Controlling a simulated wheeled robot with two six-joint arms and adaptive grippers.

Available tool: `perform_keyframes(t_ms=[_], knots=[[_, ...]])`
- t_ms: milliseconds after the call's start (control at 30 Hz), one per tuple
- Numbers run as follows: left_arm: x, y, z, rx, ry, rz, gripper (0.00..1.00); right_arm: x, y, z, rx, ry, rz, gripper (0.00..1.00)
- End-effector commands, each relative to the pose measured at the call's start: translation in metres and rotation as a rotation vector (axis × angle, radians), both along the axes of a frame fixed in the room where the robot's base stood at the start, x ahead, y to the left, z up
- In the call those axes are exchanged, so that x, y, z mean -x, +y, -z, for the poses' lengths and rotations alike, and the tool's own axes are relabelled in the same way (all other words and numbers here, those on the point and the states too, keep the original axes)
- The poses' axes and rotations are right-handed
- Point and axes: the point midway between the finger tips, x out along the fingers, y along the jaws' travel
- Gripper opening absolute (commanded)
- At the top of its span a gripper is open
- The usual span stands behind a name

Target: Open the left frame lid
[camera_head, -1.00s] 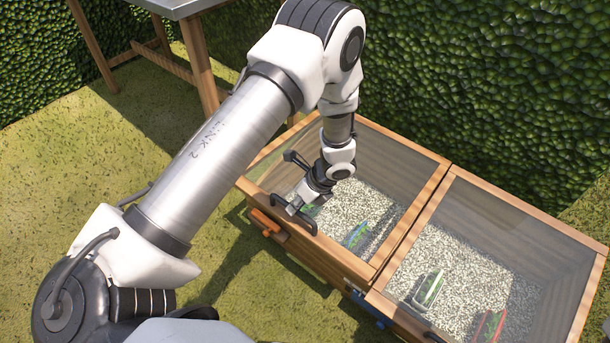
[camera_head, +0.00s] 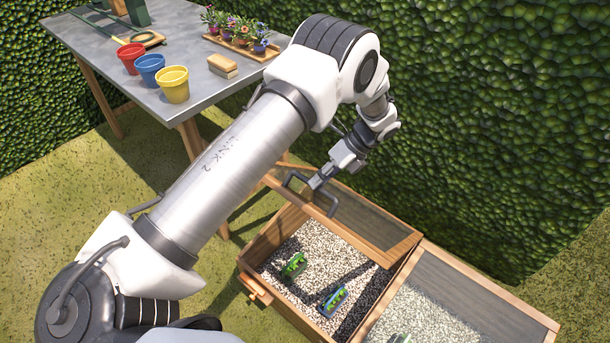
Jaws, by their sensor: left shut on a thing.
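The left frame lid (camera_head: 375,214), a wooden-edged clear panel, is tilted up toward the hedge, its front edge well above the left frame box (camera_head: 262,242). Inside the open box, a green-marked tray (camera_head: 293,266) and a blue tray with green plants (camera_head: 333,301) stand on pale gravel. My right gripper is out of view.
The right frame lid (camera_head: 470,290) lies closed beside the left frame. A grey table (camera_head: 110,58) at the back left carries red (camera_head: 131,58), blue (camera_head: 150,70) and yellow (camera_head: 173,84) pots, potted flowers (camera_head: 239,34) and a brown block (camera_head: 222,66). A hedge (camera_head: 480,120) stands close behind the frames.

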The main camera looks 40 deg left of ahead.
Motion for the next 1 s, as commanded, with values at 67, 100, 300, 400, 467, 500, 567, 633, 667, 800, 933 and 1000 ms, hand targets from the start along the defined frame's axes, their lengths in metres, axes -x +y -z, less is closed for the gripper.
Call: perform_keyframes(t_ms=[67, 100, 300, 400, 467, 500, 567, 633, 667, 800, 933, 1000], knots=[[-0.019, -0.002, -0.009, 0.005, -0.019, 0.004, 0.0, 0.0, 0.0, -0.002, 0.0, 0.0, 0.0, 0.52], [-0.026, -0.002, -0.013, 0.004, -0.02, 0.003, 0.0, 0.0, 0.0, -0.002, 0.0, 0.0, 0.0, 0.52], [-0.048, -0.003, -0.026, 0.005, -0.017, 0.003, 0.0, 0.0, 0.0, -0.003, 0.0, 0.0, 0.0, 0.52], [-0.053, -0.003, -0.029, 0.007, -0.017, 0.003, 0.0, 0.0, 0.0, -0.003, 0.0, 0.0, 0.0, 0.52], [-0.054, -0.003, -0.03, 0.006, -0.015, 0.002, 0.0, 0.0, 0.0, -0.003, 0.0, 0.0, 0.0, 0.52], [-0.055, -0.004, -0.03, 0.006, -0.014, 0.002, 0.0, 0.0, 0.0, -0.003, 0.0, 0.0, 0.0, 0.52], [-0.055, -0.004, -0.03, 0.006, -0.014, 0.002, 0.0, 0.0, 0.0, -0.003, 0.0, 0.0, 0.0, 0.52], [-0.055, -0.004, -0.03, 0.006, -0.013, 0.001, 0.0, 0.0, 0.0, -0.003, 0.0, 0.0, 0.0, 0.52], [-0.055, -0.004, -0.03, 0.006, -0.013, 0.001, 0.0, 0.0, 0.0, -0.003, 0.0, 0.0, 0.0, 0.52], [-0.054, -0.004, -0.029, 0.007, -0.012, 0.0, 0.0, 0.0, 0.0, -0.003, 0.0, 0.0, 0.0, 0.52], [-0.054, -0.004, -0.03, 0.006, -0.011, 0.0, 0.41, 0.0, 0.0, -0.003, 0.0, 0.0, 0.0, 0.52], [-0.054, -0.004, -0.03, 0.005, -0.012, 0.001, 0.41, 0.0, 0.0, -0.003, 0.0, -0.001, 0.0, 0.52]])
